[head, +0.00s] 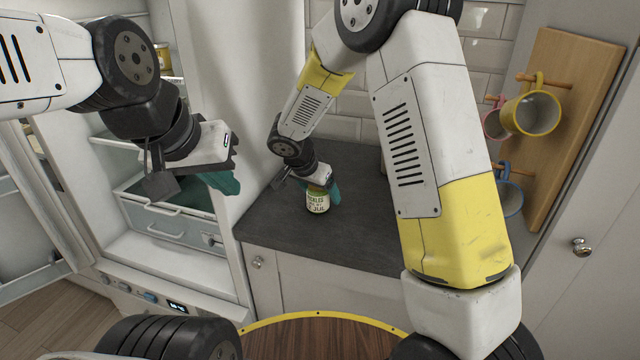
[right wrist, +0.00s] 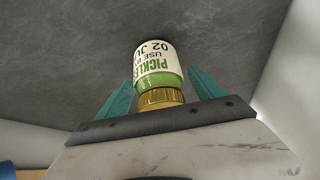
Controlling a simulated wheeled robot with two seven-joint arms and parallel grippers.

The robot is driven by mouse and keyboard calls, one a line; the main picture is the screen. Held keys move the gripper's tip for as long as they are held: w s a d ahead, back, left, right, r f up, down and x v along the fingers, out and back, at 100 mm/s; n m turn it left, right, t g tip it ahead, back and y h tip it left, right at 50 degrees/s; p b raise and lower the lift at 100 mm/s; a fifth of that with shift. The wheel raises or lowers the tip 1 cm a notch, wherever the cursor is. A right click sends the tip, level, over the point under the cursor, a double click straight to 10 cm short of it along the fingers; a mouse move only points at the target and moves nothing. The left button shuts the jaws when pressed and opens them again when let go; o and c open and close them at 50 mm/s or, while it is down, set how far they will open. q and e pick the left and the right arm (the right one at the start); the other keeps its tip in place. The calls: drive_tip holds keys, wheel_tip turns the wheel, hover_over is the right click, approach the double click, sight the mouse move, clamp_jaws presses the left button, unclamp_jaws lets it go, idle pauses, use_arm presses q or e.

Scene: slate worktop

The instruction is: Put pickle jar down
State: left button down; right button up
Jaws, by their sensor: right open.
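The pickle jar (head: 317,201) has green glass, a white label and a gold lid. It appears to stand upright on the slate worktop (head: 350,240), near its front left part. It also shows in the right wrist view (right wrist: 156,65), with the lid toward the gripper. My right gripper (right wrist: 159,95) is open, with one teal finger on each side of the jar and a gap showing around the lid. In the head view my right gripper (head: 322,190) is at the jar's top. My left gripper (head: 222,182) is empty in front of the open fridge; its finger gap is hidden.
A wooden mug rack (head: 573,110) with a yellow mug (head: 537,112), a pink mug (head: 494,122) and a blue mug (head: 509,195) is at the right. The open fridge (head: 165,255) with a drawer (head: 170,222) is at the left. The worktop right of the jar looks clear.

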drive_tip(key=v, duration=1)
drive_tip(key=s+d+r+n+y, duration=0.2)
drive_tip(key=s+d+r+n, duration=0.1)
drive_tip(key=s+d+r, duration=0.8)
drive_tip(key=s+d+r+n+t+y, duration=0.1)
drive_tip(key=s+d+n+y, duration=0.2)
drive_tip(key=s, duration=0.9)
drive_tip(key=shift+s+d+n, duration=0.2)
drive_tip(key=shift+d+n, duration=0.4)
drive_tip(key=shift+d, duration=0.5)
drive_tip(key=shift+r, duration=0.1)
